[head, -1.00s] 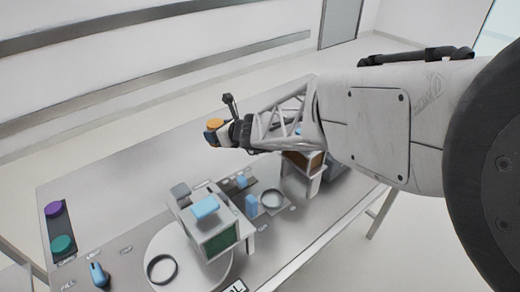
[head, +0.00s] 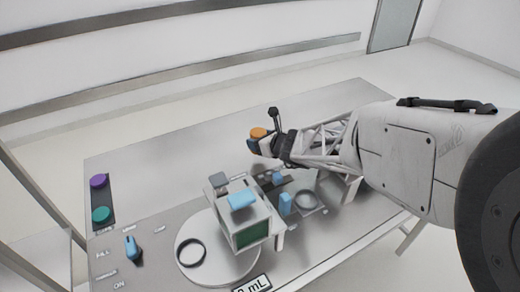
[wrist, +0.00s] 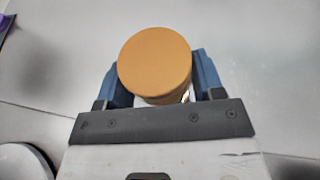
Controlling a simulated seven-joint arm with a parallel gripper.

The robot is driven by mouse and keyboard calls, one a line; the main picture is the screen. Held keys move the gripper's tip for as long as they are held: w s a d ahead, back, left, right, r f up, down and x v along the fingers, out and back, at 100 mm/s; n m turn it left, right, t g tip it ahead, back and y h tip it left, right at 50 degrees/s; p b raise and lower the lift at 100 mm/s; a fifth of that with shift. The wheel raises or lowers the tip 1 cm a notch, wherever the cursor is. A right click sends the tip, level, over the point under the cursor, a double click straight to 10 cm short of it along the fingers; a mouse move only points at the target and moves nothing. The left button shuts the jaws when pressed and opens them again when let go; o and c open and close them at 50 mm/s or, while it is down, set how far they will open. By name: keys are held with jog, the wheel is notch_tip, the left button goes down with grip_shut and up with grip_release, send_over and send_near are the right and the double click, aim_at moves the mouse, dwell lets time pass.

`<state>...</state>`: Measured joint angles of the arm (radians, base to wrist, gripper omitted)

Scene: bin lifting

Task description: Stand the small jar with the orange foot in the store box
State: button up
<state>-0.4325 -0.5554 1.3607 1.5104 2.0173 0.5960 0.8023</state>
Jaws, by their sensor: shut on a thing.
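My gripper (head: 262,141) is shut on the small jar, and its blue fingers sit on either side of it. The jar's orange foot (head: 258,132) is uppermost in the head view, above the fingers. In the wrist view the orange foot (wrist: 155,62) shows as a round flat face between the fingers, with a little of a pale body below it. The rest of the jar is hidden by the foot and fingers. My gripper is held above the back part of the table, clear of it. I cannot make out the store box; my arm covers the right of the table.
Purple (head: 98,181) and teal (head: 101,214) buttons are at left. The table's back left is clear.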

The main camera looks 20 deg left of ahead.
jog(key=shift+f, duration=2.1)
jog(key=shift+f, duration=0.1)
jog(key=o, duration=1)
jog(key=shift+v, duration=2.65)
jog(key=shift+d, duration=0.15)
jog(key=shift+o, duration=0.3)
